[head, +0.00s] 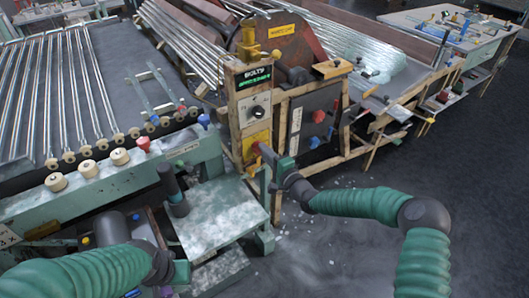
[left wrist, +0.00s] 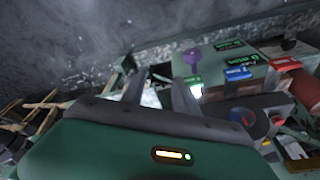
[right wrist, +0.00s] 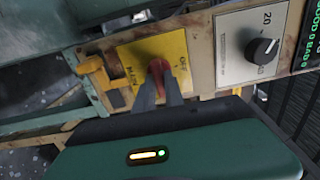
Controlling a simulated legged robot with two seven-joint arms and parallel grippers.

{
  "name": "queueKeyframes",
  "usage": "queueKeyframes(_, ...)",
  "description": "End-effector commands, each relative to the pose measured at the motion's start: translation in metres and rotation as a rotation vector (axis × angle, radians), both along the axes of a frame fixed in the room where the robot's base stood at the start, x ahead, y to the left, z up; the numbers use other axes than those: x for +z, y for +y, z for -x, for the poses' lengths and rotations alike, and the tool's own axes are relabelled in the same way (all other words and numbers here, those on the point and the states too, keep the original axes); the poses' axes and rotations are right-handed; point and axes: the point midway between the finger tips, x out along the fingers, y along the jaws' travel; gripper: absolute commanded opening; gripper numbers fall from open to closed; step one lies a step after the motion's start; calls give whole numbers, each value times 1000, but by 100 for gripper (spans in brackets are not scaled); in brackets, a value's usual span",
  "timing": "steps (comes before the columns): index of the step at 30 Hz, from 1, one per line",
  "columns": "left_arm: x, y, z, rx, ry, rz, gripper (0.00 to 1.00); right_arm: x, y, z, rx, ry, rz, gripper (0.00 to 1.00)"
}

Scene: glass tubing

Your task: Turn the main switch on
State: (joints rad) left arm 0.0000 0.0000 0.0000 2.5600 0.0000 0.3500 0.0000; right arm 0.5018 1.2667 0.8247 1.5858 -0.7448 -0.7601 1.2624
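The main switch (right wrist: 157,70) is a red handle on a yellow plate (right wrist: 134,60) marked MAIN. In the head view the yellow plate (head: 251,141) is on the front of the control post, below a dial. My right gripper (right wrist: 158,88) is at the switch, its two fingers close together with the red handle between their tips. The fingertips partly hide the handle. In the head view my right gripper (head: 270,158) reaches the plate from the right. My left gripper (left wrist: 158,84) has its fingers apart with nothing between them, near a panel with coloured controls.
A black dial (right wrist: 262,51) is beside the yellow plate, and a lit green display (head: 254,77) is above it. Glass tubes (head: 62,85) lie on the left bench. A purple knob (left wrist: 192,54) is beyond my left fingers. Open floor (head: 350,245) lies at right.

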Motion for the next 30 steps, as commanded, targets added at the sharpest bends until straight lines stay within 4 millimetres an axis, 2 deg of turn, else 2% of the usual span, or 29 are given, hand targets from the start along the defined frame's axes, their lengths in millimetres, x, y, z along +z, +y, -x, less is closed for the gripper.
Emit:
queueKeyframes(1,0,0,0,0,0,0,36,-3,-3,0,-5,6,1,19)
queueKeyframes(5,0,0,0,0,0,0,36,-2,-2,0,-4,4,1,35)
queueKeyframes(16,2,0,0,0,0,0,36,0,-5,6,-1,2,2,35)
queueKeyframes(20,6,0,0,0,0,0,36,1,-18,28,-2,3,2,35)
queueKeyframes(30,18,0,0,0,0,0,36,-1,-68,112,-4,4,1,35)
